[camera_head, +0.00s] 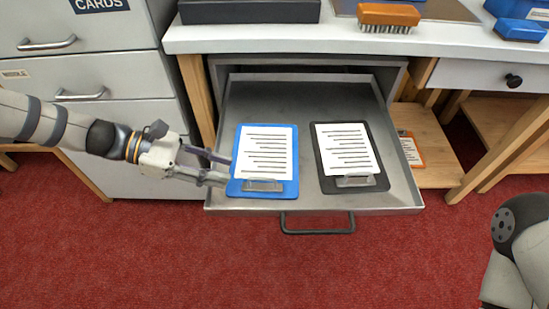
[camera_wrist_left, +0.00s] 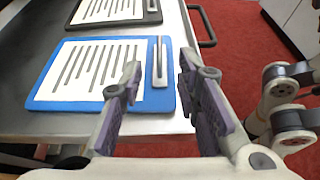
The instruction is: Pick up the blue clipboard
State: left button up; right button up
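The blue clipboard (camera_head: 234,188) lies flat in the left half of an open grey drawer (camera_head: 309,200), with a printed sheet under its metal clip. My left gripper (camera_head: 227,170) is at the clipboard's left edge, fingers open and pointing right. In the left wrist view the blue clipboard (camera_wrist_left: 166,100) lies beyond the open left gripper (camera_wrist_left: 160,72). One finger overlaps the board in the picture, and the other shows just past its clip-end edge. I cannot tell whether either finger touches it. My right gripper is not in view; part of my right arm shows at lower right.
A black clipboard (camera_head: 382,183) lies to the right in the same drawer; it also shows in the left wrist view (camera_wrist_left: 153,17). An orange clipboard (camera_head: 419,160) is on a low wooden shelf. A brush (camera_head: 388,14) sits on the white bench top (camera_head: 300,38). Grey cabinet drawers (camera_head: 110,75) stand left.

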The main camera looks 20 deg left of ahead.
aim_at(258, 178)
pick_arm(q)
jog(key=b+x, duration=0.1)
jog(key=x, duration=0.8)
jog(key=shift+w+d, duration=0.15)
jog(key=shift+d, duration=0.15)
grip_shut()
